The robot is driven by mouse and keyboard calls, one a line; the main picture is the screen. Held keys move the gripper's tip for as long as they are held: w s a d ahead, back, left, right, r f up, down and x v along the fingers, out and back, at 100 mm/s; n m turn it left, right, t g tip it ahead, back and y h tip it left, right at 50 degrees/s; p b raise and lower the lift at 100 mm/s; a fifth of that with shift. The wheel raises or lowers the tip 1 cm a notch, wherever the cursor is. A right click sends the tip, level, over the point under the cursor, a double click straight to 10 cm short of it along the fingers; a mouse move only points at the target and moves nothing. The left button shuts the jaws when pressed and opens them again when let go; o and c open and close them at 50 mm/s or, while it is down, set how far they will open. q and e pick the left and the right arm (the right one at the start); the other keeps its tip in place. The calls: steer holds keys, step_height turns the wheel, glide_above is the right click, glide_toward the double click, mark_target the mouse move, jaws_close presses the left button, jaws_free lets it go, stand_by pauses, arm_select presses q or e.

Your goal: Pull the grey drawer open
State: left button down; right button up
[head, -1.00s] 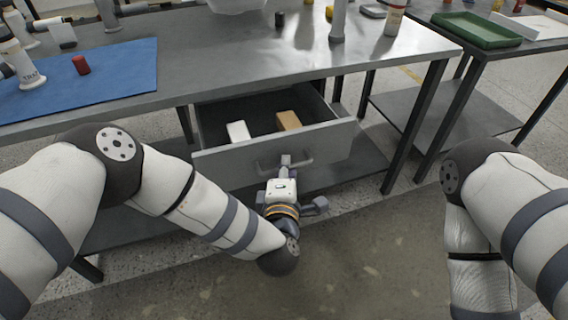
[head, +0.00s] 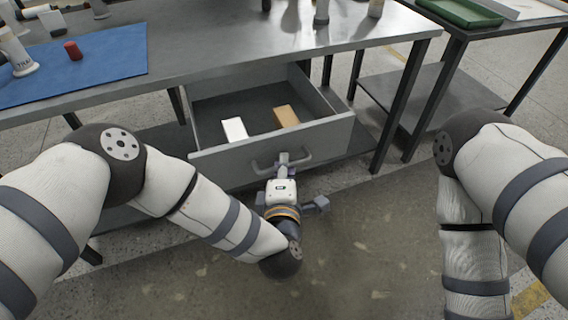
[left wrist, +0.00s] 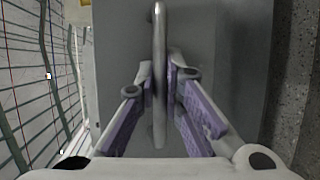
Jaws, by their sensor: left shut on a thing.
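The grey drawer (head: 325,137) hangs under the metal table and stands well open. A white block (head: 234,129) and a tan block (head: 286,116) lie inside it. My left gripper (head: 283,160) is shut on the drawer's bar handle (head: 302,157). In the left wrist view, the handle (left wrist: 159,40) runs between the two purple-padded fingers of my left gripper (left wrist: 160,88), with the grey drawer front (left wrist: 215,50) behind it. My right arm is at the right of the head view, and its gripper is out of frame.
The metal table (head: 250,55) carries a blue mat (head: 75,72) with a red cylinder (head: 73,50). A second table with a green tray (head: 460,12) stands at the right. Table legs flank the drawer. The floor in front is clear.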

arm_select(q)
steer(key=c, duration=2)
jaws_free()
steer(key=shift+o, duration=0.2)
steer(key=v, duration=1.2)
